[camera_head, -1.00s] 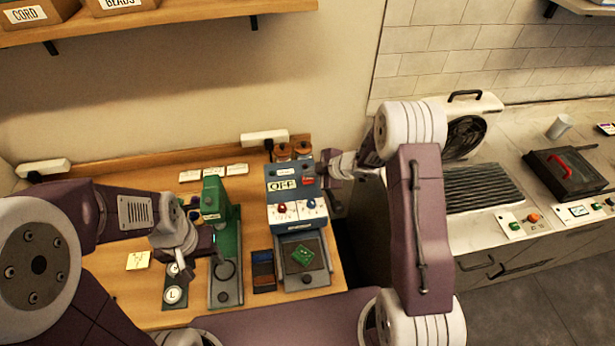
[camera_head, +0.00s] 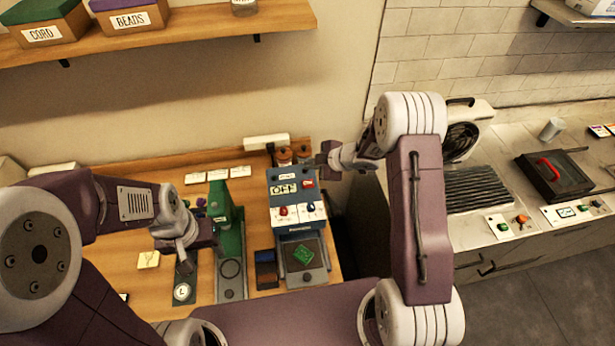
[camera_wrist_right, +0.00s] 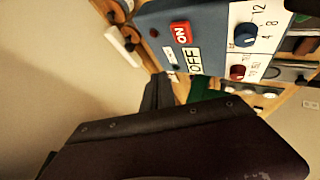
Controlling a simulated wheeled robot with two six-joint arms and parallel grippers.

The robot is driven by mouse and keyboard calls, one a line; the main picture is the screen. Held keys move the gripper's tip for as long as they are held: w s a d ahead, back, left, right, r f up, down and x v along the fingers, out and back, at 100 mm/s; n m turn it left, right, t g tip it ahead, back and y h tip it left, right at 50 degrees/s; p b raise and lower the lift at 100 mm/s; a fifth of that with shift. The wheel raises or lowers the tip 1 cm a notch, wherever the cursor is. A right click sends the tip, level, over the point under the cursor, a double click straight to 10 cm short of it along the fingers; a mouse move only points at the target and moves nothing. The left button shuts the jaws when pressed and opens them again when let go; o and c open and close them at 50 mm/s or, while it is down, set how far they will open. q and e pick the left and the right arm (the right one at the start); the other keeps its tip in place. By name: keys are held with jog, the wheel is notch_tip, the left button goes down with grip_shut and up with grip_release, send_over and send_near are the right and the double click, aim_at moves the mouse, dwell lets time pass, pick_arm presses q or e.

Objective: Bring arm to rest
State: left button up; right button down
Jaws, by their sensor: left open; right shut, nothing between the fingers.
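My right arm is bent in front of the right side of the table, and its gripper (camera_head: 322,160) hangs beside the top right of the blue machine (camera_head: 284,212). That gripper is shut and empty. In the right wrist view its dark fingers (camera_wrist_right: 158,92) are close to the blue machine (camera_wrist_right: 165,18), which shows a red ON switch, an OFF label and knobs; I cannot tell whether they touch.
A wall shelf (camera_head: 200,35) holds boxes. The right counter has a grill (camera_head: 477,190) and a black tray (camera_head: 562,178).

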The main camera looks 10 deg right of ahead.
pick_arm(q)
jog(key=shift+r, duration=0.1)
dwell(0.3)
pick_arm(e)
jog(key=s+d+r+m+h, duration=0.4)
jog(key=d+r+m+h, duration=0.15)
jog(key=d+m, duration=0.2)
jog(key=s+r+m+g, duration=0.1)
jog(key=s+m+g, duration=0.1)
jog(key=s+m, duration=0.5)
jog(key=s+r+m+g, duration=0.2)
jog(key=s, duration=1)
pick_arm(q)
notch_tip(320, 180, down, 20)
jog(key=b, duration=1.9)
jog(key=shift+r+b, duration=0.25)
jog(key=shift+b, duration=0.15)
pick_arm(e)
jog(key=s+a+f+g, duration=0.1)
jog(key=f, duration=0.9)
jog(key=s+f, duration=0.2)
jog(key=f, duration=0.9)
jog(key=shift+s+a+m+g, duration=0.25)
jog(key=shift+a+m+g, duration=0.1)
jog(key=shift+m+g, duration=0.1)
